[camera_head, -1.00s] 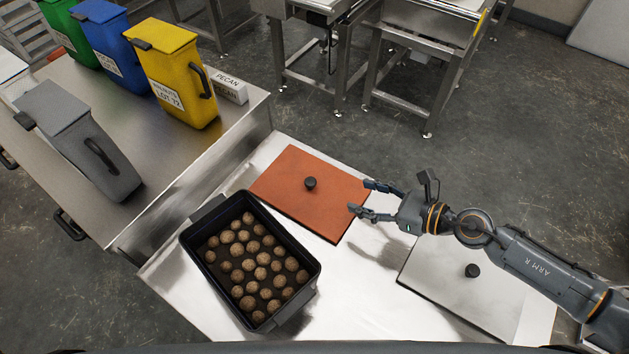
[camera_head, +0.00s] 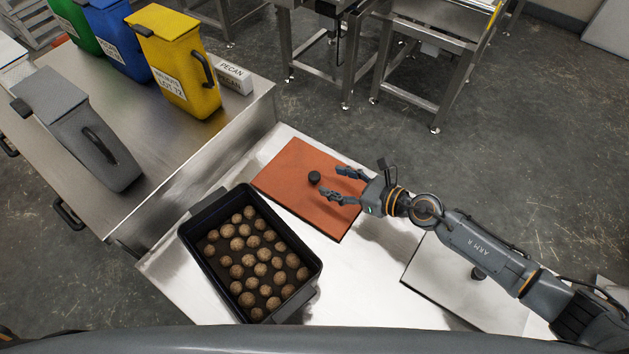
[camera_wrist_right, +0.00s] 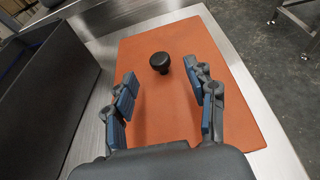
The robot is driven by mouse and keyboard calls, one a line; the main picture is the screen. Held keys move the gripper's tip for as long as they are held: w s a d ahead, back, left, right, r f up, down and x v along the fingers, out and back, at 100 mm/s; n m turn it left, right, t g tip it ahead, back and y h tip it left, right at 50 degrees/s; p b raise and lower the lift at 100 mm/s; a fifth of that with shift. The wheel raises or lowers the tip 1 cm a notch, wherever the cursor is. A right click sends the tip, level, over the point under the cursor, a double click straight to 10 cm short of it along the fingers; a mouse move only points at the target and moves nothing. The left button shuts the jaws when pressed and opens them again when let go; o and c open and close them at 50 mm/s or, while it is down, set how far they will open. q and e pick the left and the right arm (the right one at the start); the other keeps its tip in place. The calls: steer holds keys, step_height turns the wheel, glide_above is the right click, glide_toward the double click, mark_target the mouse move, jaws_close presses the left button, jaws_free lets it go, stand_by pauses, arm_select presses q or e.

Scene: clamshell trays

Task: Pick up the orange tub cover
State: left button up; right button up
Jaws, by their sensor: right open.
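The orange tub cover (camera_head: 292,182) lies flat on the steel table, a square panel with a black knob (camera_head: 314,177) near its middle. It also shows in the right wrist view (camera_wrist_right: 170,108), with the knob (camera_wrist_right: 159,62) ahead of and between my fingers. My right gripper (camera_head: 340,184) is open and empty over the right part of the cover, its fingers pointing at the knob but apart from it. In the right wrist view the two fingers (camera_wrist_right: 166,92) stand wide on either side. My left gripper is not in view.
A black tub (camera_head: 204,241) full of round brown nuts stands left of the cover. A pale cover (camera_head: 440,275) with a black knob lies at the right under my right arm. Grey, yellow, blue and green bins stand on the side counter (camera_head: 165,153).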

mark_target(315, 176)
steer(key=x, duration=0.4)
steer(key=shift+w+a+f, duration=0.1)
steer(key=shift+a+f, duration=0.15)
steer(key=shift+a, duration=0.1)
steer(key=shift+c, duration=0.2)
steer(key=shift+r, duration=0.1)
jaws_close()
